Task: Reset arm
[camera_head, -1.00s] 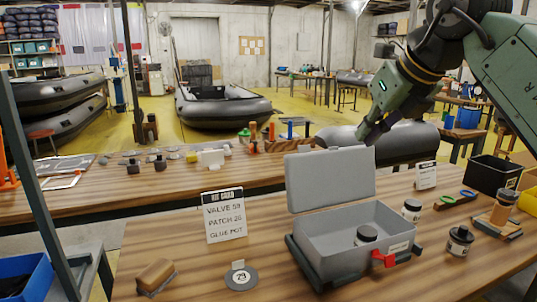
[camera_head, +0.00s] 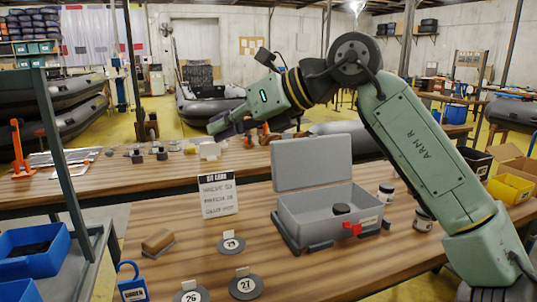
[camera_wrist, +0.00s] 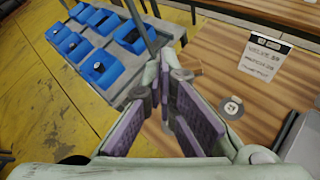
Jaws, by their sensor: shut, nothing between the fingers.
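My arm stretches from the lower right across the picture, bent at a raised elbow. In the wrist view my gripper (camera_wrist: 172,78) shows purple finger pads whose tips come together, with nothing held. It points down over the gap between the blue bins and the table. The grey case (camera_head: 303,229) stands open on the front table with its lid up and a dark-lidded pot (camera_head: 341,208) inside.
A kit card (camera_head: 218,190) stands left of the case. A brown block (camera_head: 157,241), number discs (camera_head: 246,285) and jars (camera_head: 386,193) are on the table. Blue bins (camera_head: 35,247) are at the left on a metal rack. An upright post (camera_head: 57,150) rises there.

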